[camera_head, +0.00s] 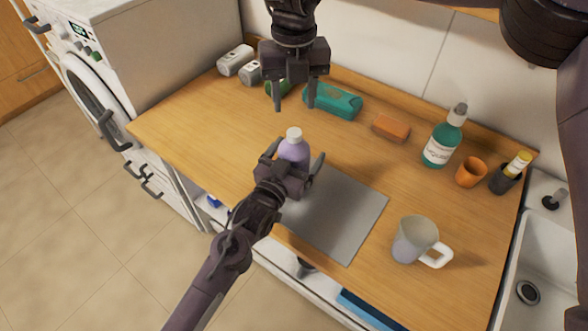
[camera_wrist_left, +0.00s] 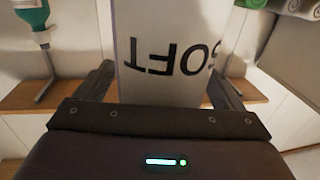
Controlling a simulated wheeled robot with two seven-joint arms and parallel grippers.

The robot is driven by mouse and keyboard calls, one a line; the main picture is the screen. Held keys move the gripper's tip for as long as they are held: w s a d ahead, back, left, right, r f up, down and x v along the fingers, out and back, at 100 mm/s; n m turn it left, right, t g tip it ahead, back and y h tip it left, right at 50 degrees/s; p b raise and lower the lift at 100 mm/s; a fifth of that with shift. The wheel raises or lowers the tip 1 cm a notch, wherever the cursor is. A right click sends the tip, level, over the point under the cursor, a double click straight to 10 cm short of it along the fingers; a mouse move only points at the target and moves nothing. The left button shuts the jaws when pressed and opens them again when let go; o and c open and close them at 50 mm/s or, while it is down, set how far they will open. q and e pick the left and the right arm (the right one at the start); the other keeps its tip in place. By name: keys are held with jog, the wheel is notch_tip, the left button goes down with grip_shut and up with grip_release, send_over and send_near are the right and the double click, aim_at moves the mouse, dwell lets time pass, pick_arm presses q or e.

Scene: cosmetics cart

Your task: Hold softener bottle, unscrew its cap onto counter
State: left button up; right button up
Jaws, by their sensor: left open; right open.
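The softener bottle (camera_head: 294,152) is pale purple with a white cap (camera_head: 293,134). It stands upright at the far left corner of a grey mat on the counter (camera_head: 190,125). My left gripper (camera_head: 295,162) is open with its fingers on either side of the bottle. In the left wrist view the bottle's label (camera_wrist_left: 168,50), with upside-down letters, fills the space between the open fingers. My right gripper (camera_head: 294,100) is open and empty, pointing down above the counter, behind the bottle. The bottle's lower part is hidden by my left gripper.
The grey mat (camera_head: 340,215) is otherwise bare. A mug (camera_head: 412,240) stands at the right. A teal box (camera_head: 335,101), an orange block (camera_head: 390,128), a green bottle (camera_head: 441,142) and an orange cup (camera_head: 470,172) line the back. The counter's left side is clear.

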aim_at(294, 132)
pick_arm(q)
jog(key=shift+w, duration=0.1)
jog(key=c, duration=0.7)
pick_arm(e)
jog(key=shift+w+d+f, duration=0.1)
jog(key=shift+w, duration=0.05)
pick_arm(q)
jog(key=c, duration=1.2)
grip_shut()
pick_arm(e)
jog(key=m, duration=0.6)
jog(key=shift+m, duration=0.4)
jog(key=m, duration=0.8)
jog(key=shift+m, duration=0.4)
jog(key=m, duration=0.6)
jog(key=shift+m, duration=0.3)
jog(key=m, duration=0.9)
jog(key=shift+f, duration=0.55)
notch_tip(294, 132, down, 7)
jog(key=shift+r, duration=0.1)
